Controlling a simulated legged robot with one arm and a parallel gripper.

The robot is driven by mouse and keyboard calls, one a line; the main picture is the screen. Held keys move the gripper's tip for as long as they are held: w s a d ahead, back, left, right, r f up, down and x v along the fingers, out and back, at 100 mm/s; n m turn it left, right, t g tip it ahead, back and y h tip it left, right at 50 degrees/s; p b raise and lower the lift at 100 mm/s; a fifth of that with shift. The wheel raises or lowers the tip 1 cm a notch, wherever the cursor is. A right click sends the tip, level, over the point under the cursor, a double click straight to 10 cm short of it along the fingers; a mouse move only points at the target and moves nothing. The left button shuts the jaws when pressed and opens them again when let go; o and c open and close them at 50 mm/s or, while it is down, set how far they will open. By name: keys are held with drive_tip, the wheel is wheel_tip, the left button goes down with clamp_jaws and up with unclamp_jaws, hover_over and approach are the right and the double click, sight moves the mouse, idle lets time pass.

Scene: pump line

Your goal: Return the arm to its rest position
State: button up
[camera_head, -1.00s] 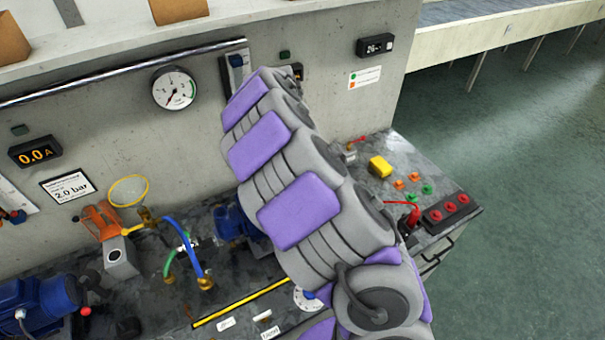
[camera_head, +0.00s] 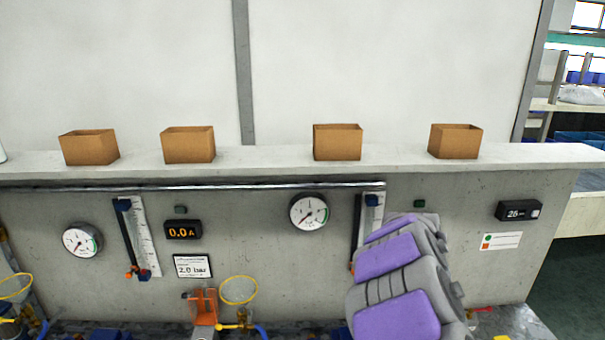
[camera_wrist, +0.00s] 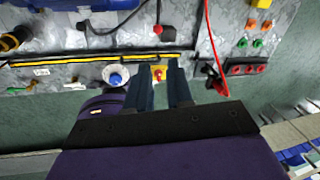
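My gripper (camera_wrist: 160,82) shows in the wrist view with its two dark fingers apart and nothing held between them. The fingers point toward the bench edge, and a red button on a yellow base (camera_wrist: 159,73) shows in the gap. Whether they touch it I cannot tell. In the head view my grey and purple arm rises at the lower right in front of the concrete wall panel (camera_head: 290,260). My gripper itself is not visible in that view.
The bench (camera_wrist: 80,70) carries a blue-knobbed dial (camera_wrist: 116,78), red sockets (camera_wrist: 248,68) and a red cable (camera_wrist: 212,45). In the head view a gauge (camera_head: 309,212) is left of my arm, and cardboard boxes (camera_head: 338,142) stand on the ledge. Floor (camera_wrist: 230,120) lies beyond the bench edge.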

drive_tip(key=s+a+r+n, duration=0.3)
drive_tip(key=s+r+n, duration=0.2)
drive_tip(key=s+n, duration=0.3)
drive_tip(key=s+a+n+g+y, duration=0.1)
drive_tip(key=s+a+n, duration=0.5)
drive_tip(key=s+n, duration=0.6)
drive_tip(key=s+a+n+y, duration=0.1)
drive_tip(key=s+a+n, duration=0.5)
drive_tip(key=s+n, duration=0.7)
drive_tip(key=shift+s+f+g, duration=0.15)
drive_tip(key=shift+g, duration=0.25)
